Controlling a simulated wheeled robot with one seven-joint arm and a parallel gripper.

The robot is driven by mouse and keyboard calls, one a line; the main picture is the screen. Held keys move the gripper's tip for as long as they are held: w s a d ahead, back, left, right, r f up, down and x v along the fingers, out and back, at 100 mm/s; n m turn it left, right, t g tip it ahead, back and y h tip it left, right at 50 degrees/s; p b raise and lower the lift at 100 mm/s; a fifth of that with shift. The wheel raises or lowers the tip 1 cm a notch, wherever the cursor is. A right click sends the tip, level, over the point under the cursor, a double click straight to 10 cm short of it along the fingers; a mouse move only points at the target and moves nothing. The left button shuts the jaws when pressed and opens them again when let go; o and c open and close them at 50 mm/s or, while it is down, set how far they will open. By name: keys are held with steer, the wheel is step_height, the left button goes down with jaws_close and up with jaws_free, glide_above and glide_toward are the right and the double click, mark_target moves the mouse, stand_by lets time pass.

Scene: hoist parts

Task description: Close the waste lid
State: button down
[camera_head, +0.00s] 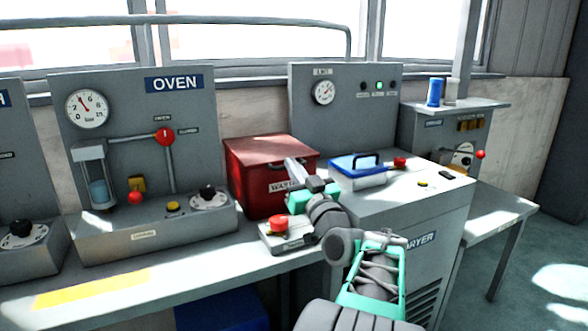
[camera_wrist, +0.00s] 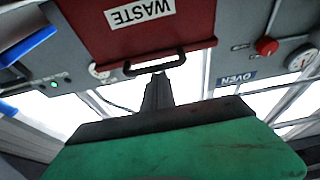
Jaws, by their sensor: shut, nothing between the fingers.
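The red waste box (camera_head: 248,188) stands on the bench, with a white WASTE label on its front. Its lid (camera_head: 262,149) looks flat on top, with no clear gap in the head view. My gripper (camera_head: 292,166) is shut and empty, in front of the box's upper front edge and hiding part of it. In the wrist view, the picture is upside down: the red front (camera_wrist: 190,35) and a black handle (camera_wrist: 155,63) show just beyond my fingertips (camera_wrist: 160,78). I cannot tell whether the fingers touch the handle.
A red button box (camera_head: 283,232) stands below my gripper. A blue-lidded container (camera_head: 358,170) sits on the dryer (camera_head: 425,215) at right. The oven panel (camera_head: 180,105) stands at left. The bench front (camera_head: 190,268) is clear.

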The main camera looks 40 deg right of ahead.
steer(key=shift+w+d+f, duration=0.1)
steer(key=shift+d+f, duration=0.05)
steer(key=shift+f, duration=0.6)
step_height(320, 180, up, 5)
steer(key=p, duration=0.2)
steer(key=f+b+v, duration=0.1)
steer(key=b+v, duration=0.1)
steer(key=v, duration=0.8)
steer(key=shift+f, duration=0.3)
